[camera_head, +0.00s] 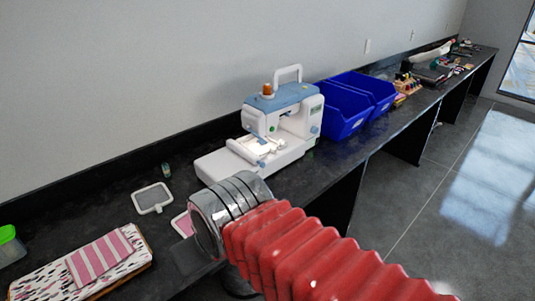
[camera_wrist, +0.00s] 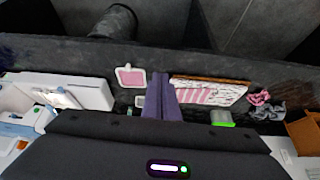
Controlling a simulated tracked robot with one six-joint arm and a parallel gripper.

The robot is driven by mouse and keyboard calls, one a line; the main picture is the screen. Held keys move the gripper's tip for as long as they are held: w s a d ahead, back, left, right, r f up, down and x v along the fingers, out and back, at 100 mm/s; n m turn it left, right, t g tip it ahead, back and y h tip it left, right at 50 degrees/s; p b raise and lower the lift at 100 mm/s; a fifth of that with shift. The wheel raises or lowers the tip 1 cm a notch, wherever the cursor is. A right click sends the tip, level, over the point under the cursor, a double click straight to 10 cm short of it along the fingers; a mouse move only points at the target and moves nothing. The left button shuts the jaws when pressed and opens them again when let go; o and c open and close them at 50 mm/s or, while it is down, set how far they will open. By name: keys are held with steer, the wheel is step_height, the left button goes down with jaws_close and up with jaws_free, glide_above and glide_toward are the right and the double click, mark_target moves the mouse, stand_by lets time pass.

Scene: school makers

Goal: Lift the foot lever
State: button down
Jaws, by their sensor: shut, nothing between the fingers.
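The white and light-blue sewing machine (camera_head: 290,97) stands on the black counter, with an orange-brown spool on top and a white carry handle. Its foot lever is too small to make out in either view. Part of the machine also shows at the left of the wrist view (camera_wrist: 85,90). My gripper (camera_wrist: 160,82) shows two purple fingers shut together with nothing between them, over the counter and to the side of the machine. In the head view my grey wrist and red arm cover the front of the counter, and the fingers cannot be made out.
Two blue bins (camera_head: 344,112) stand just right of the machine. A patterned fabric board (camera_head: 45,282), a small white-rimmed frame (camera_head: 152,198) and a green-lidded box (camera_head: 8,236) lie on the left counter. Pink and grey scrunchies (camera_wrist: 267,113) lie farther along. Floor (camera_head: 420,220) is open at right.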

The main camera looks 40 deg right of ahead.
steer(key=w+a+f+m+g+y, duration=0.1)
steer(key=w+m+g+y, duration=0.1)
steer(key=w+m+y, duration=0.3)
steer(key=w+a+f+m+g+y, duration=0.1)
steer(key=w+a+f+m+y, duration=0.1)
steer(key=w+m+y, duration=0.45)
steer(key=w+d+m+t+y, duration=0.2)
steer(key=w+d+m+t, duration=0.45)
steer(key=w+d, duration=0.7)
steer(key=w+d+f+m+t+h, duration=0.1)
steer(key=w+d+f+m+t, duration=0.25)
steer(key=d, duration=0.45)
steer(key=w+d+f+m+t+h, duration=0.1)
steer(key=w+d+f+m+t, duration=0.1)
steer(key=d+m+t, duration=0.45)
steer(key=s+d+f+m+t+h, duration=0.2)
steer(key=d+f+h, duration=0.3)
steer(key=d, duration=0.5)
steer(key=s+d+f+m+t+h, duration=0.2)
steer(key=s+d+f+m+h, duration=0.1)
steer(key=d, duration=0.7)
steer(key=f+m+h, duration=0.1)
steer(key=m+h, duration=0.1)
steer(key=shift+d+f+h, duration=0.2)
steer(key=shift+f+h, duration=0.15)
steer(key=shift+f, duration=0.05)
